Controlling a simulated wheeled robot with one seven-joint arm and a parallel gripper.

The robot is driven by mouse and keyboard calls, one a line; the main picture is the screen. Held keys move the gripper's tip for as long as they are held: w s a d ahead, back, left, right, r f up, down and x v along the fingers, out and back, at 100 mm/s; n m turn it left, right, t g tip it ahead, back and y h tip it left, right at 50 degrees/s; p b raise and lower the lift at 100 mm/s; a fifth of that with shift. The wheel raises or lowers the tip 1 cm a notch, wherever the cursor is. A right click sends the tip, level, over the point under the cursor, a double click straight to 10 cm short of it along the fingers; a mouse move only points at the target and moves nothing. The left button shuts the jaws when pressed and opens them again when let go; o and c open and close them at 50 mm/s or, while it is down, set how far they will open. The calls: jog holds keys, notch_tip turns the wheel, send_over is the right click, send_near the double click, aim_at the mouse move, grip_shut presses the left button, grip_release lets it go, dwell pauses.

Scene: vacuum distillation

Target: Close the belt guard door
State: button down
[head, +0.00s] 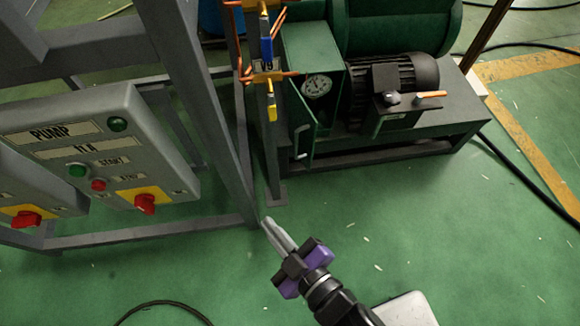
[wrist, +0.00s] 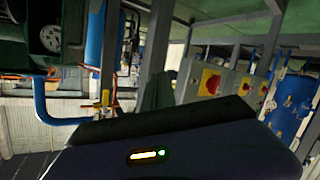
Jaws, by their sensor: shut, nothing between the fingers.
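The dark green belt guard (head: 312,52) stands on the pump base beside the motor. Its front is open and shows a pale round wheel (head: 317,86) inside. The belt guard door (head: 304,125) is a narrow green panel swung outward from the guard's left side, with a pale handle (head: 301,142) low on it. My gripper (head: 268,222) is shut and empty, in front of and below the door, apart from it. In the wrist view the guard's wheel (wrist: 50,38) shows at upper left; the gripper's dark body fills the bottom and its fingertips cannot be made out.
A grey frame post (head: 205,110) stands left of the door, with a PUMP control box (head: 110,150) on the frame. Copper pipes and a blue-and-yellow valve (head: 266,50) hang just left of the guard. The motor (head: 395,85) is at right. Green floor to the right front is clear.

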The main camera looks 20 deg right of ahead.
aim_at(296, 146)
jog(key=w+a+f+n+h+b, duration=0.3)
jog(key=w+f+b, duration=0.2)
jog(key=w+f, duration=0.15)
jog(key=w+a+f+n+h+b, duration=0.2)
jog(key=w+f+b, duration=0.3)
jog(key=w+f, duration=0.15)
jog(key=s+d+r+m+t+h, duration=0.1)
jog(key=s+d+r+t+h, duration=0.15)
jog(key=d+h, duration=0.5)
jog(key=w+d+b, duration=0.3)
jog(key=w+d, duration=0.5)
jog(key=w, duration=0.2)
jog(key=shift+w+d+r+g+h+b, duration=0.25)
jog(key=shift+d+g+h+b, duration=0.05)
jog(key=shift+g+h, duration=0.15)
jog(key=shift+s+d+t+y, duration=0.2)
jog(key=shift+d+t+y, duration=0.1)
jog(key=shift+d+y, duration=0.3)
jog(key=shift+d+n+p, duration=0.15)
jog(key=shift+n+p, duration=0.15)
jog(key=shift+n, duration=0.1)
